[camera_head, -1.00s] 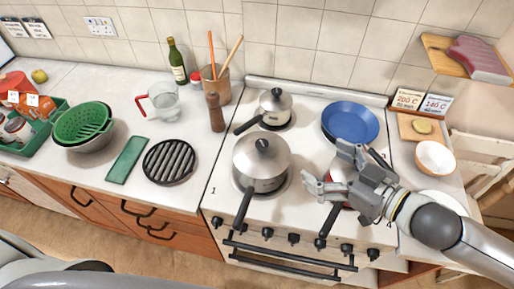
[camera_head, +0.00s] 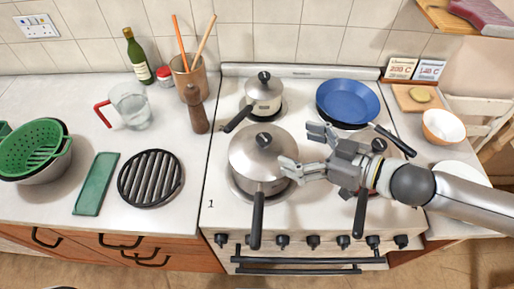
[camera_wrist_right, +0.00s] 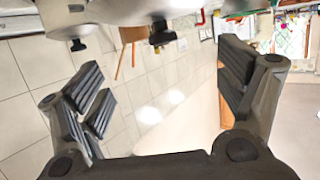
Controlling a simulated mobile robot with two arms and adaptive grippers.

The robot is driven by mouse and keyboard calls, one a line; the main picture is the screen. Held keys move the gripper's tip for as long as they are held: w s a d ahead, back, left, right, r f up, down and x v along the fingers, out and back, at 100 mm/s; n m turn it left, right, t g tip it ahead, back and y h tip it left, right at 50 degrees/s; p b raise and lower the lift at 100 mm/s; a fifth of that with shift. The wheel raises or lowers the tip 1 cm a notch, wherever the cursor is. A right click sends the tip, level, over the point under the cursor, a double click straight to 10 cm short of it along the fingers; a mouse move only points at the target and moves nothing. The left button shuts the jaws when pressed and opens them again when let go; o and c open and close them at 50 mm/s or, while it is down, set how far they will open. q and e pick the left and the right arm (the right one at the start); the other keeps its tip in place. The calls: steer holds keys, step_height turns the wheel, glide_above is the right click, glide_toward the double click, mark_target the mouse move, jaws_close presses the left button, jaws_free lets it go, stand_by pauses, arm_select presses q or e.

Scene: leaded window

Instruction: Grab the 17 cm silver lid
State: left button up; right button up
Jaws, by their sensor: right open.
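A large silver lid (camera_head: 264,143) with a black knob covers the pot on the front left burner. A smaller silver lid (camera_head: 263,86) with a black knob covers the pot on the back left burner. Which one measures 17 cm I cannot tell. My right gripper (camera_head: 303,152) is open and empty, just right of the large lid, with its fingers pointing left. One fingertip is close to the large pot's right side; contact is unclear. In the right wrist view the open fingers (camera_wrist_right: 162,90) have silver cookware and black knobs at the top edge. My left gripper is out of view.
A blue pan (camera_head: 347,101) sits at the back right of the stove (camera_head: 225,190). A pot on the front right burner is mostly hidden behind my right gripper. A black grill plate (camera_head: 150,177) and a wooden pepper mill (camera_head: 196,110) stand left of the stove.

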mark_target(266, 139)
steer(key=shift+p+x, duration=0.3)
steer(key=shift+x, duration=1.45)
steer(key=shift+w+a+f, duration=0.15)
steer(key=shift+w+a, duration=0.1)
steer(key=shift+a, duration=0.2)
steer(key=shift+w+a+p, duration=0.1)
steer(key=shift+a+p, duration=0.2)
steer(key=shift+p, duration=0.15)
steer(key=p+x, duration=0.1)
steer(key=x, duration=0.2)
steer(key=shift+a+f, duration=0.25)
steer(key=shift+a, duration=0.1)
steer(key=shift+w+a+f+p, duration=0.15)
steer(key=shift+w+a+p, duration=0.1)
steer(key=shift+p, duration=0.05)
